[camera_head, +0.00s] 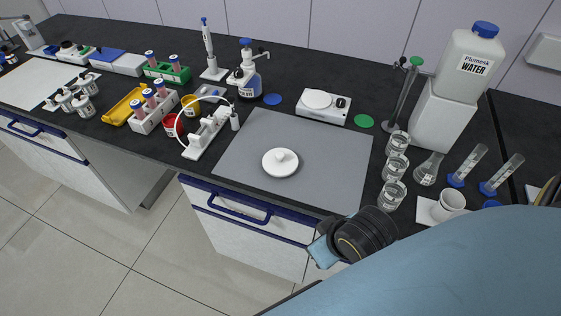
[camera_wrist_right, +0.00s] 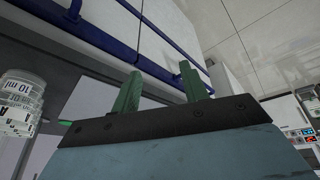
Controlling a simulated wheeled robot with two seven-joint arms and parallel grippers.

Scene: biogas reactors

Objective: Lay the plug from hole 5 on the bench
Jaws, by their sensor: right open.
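I cannot make out a hole numbered 5 or a plug that belongs to it in either view. A round white lid-like disc with a centre knob (camera_head: 280,162) lies on the grey mat (camera_head: 330,145) on the bench. My right arm comes in from the lower right of the head view. Its hand hangs at the bench's front edge, in front of the drawers and apart from the disc. In the wrist view my right gripper (camera_wrist_right: 159,88) has its two green fingers apart with nothing between them. My left gripper is not in view.
Left of the mat stand a white tube rack (camera_head: 155,115), a green rack (camera_head: 167,73) and a white device with a curved tube (camera_head: 207,135). Right are several glass beakers (camera_head: 391,195), a white cup (camera_head: 449,205) and a water canister (camera_head: 468,65). The mat around the disc is clear.

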